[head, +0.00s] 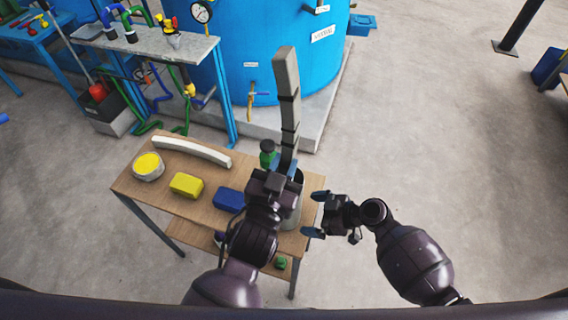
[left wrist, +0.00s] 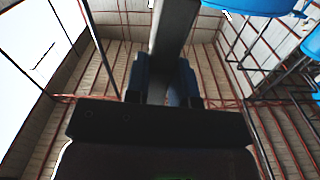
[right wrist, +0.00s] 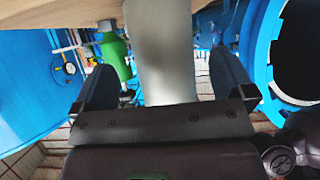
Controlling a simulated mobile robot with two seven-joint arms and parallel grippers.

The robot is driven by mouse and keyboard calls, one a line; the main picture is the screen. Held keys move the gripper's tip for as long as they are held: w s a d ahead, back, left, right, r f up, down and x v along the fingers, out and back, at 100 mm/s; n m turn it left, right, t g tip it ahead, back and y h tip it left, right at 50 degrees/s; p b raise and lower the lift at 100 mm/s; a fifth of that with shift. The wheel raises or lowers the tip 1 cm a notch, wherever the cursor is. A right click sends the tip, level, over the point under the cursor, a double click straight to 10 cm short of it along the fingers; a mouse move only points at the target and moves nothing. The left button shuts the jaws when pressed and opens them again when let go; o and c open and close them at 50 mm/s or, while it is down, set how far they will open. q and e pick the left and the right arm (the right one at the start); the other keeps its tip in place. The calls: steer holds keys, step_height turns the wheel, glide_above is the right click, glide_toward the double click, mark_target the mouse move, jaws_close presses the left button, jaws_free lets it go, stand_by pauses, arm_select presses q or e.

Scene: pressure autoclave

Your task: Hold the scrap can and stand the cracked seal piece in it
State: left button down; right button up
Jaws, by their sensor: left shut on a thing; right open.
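The cracked seal piece (head: 287,95) is a long grey strip with dark bands, standing nearly upright and leaning slightly. My left gripper (head: 280,181) is shut on its lower part; the left wrist view shows the strip (left wrist: 174,30) between the fingers. The scrap can (head: 293,212) is a grey cylinder at the table's right end, partly behind my left gripper. The strip's lower end is hidden, so I cannot tell whether it is inside the can. My right gripper (head: 317,213) is open at the can's right side; the can (right wrist: 165,60) shows between its fingers in the right wrist view.
On the wooden table (head: 200,210) are a white curved strip (head: 192,151), a round tub with yellow contents (head: 148,166), a yellow block (head: 186,185), a blue block (head: 229,199) and a green bottle (head: 267,155). A blue tank (head: 255,50) stands behind.

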steer(key=shift+x, duration=3.9)
steer(key=c, duration=0.5)
steer(key=shift+o, duration=0.2)
arm_select(q)
steer(key=shift+f, duration=0.1)
steer(key=shift+f, duration=1.95)
arm_select(e)
steer(key=shift+r, duration=0.1)
arm_select(q)
steer(key=shift+f, duration=0.25)
